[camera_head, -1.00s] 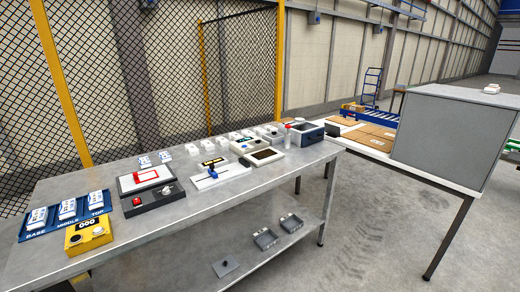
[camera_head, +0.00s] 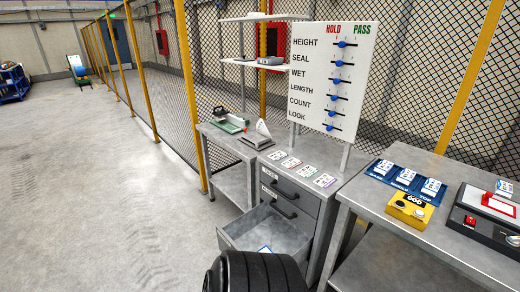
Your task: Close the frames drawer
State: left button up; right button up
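A grey drawer (camera_head: 283,232) stands pulled out from the lower part of a grey cabinet (camera_head: 318,215). A blue and white item (camera_head: 265,249) lies inside it. Above it, two shut drawer fronts with dark handles (camera_head: 284,190) and small labels show on the cabinet. The label text is too small to read, so I cannot tell which drawer is named frames. A black ribbed part, seemingly of my own arm, covers the near edge of the open drawer. Neither gripper shows in this view.
Several cards (camera_head: 308,170) lie on the cabinet top under a white HOLD/PASS board (camera_head: 331,75). A small table (camera_head: 225,140) stands at the left, a metal workbench (camera_head: 400,232) with a yellow box (camera_head: 410,208) at the right. The floor (camera_head: 110,200) left of the drawer is clear.

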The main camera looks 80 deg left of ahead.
aim_at(262, 226)
jog(key=u, duration=2.9)
jog(key=i+j+z, duration=0.15)
jog(key=i+z, duration=0.3)
jog(key=i, duration=0.1)
